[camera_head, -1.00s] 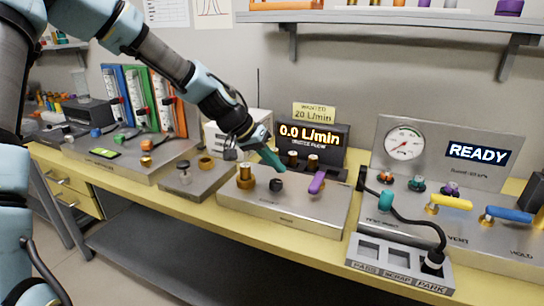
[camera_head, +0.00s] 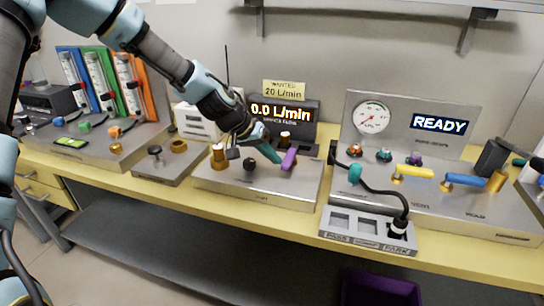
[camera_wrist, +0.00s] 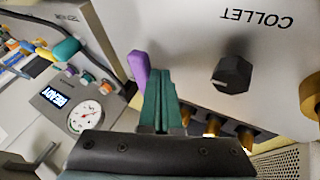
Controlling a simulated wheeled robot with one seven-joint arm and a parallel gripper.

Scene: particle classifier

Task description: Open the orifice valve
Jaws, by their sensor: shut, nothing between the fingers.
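The purple lever (camera_head: 289,159) stands on the right part of a grey metal block (camera_head: 225,188). The display (camera_head: 282,112) behind it reads 0.0 L/min, and a yellow sign (camera_head: 284,89) above says wanted 20 L/min. My gripper (camera_head: 276,157) has its teal fingers shut and empty, just left of the lever. In the wrist view the shut fingers (camera_wrist: 158,90) lie right beside the purple lever (camera_wrist: 139,70). I cannot tell whether they touch it.
A black knob (camera_head: 250,165) and brass fittings (camera_head: 218,157) stand left on the block. To the right are a panel reading READY (camera_head: 439,123), a gauge (camera_head: 371,117), yellow (camera_head: 414,171) and blue (camera_head: 464,180) levers, and a slotted tray (camera_head: 366,240) with a black cable.

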